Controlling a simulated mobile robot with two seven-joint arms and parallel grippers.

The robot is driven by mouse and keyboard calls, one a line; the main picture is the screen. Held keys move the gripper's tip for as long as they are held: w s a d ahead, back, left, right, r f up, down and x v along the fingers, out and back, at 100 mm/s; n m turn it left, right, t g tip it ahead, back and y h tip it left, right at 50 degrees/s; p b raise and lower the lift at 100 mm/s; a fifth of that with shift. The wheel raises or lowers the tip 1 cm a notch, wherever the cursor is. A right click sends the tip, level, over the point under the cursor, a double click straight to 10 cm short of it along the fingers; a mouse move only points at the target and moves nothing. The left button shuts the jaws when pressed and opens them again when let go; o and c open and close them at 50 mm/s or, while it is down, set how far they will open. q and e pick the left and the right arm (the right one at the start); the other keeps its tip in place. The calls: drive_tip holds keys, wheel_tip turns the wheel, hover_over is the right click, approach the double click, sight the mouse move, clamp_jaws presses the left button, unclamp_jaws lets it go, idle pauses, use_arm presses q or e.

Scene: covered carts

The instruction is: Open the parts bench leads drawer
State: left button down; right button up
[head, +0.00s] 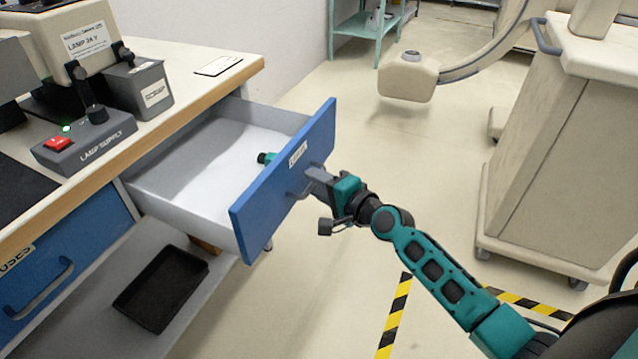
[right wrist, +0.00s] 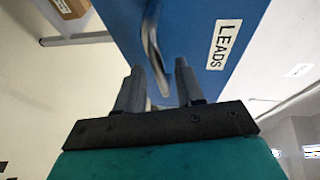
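The leads drawer (head: 190,200) stands well out from the bench, and its pale inside shows. Its blue front (head: 262,205) carries a white label, which reads LEADS in the right wrist view (right wrist: 224,44). My right gripper (head: 312,180) is at the handle on the drawer's outer face. In the right wrist view, the grey handle (right wrist: 153,45) lies between the two spread fingers, with gaps showing beside it. A small dark and teal thing (head: 266,158) shows inside the drawer, partly hidden by the front. My left gripper is not in view.
The bench top (head: 215,85) holds a lamp supply box (head: 85,140). A closed blue fuses drawer (head: 60,260) is at the left, and a black tray (head: 162,288) lies on the lower shelf. A beige cart (head: 550,160) stands at the right.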

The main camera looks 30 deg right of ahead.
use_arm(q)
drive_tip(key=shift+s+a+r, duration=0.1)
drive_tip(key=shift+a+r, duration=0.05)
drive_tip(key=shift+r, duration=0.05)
use_arm(e)
drive_tip(key=v, duration=1.3)
drive_tip(key=shift+f, duration=0.1)
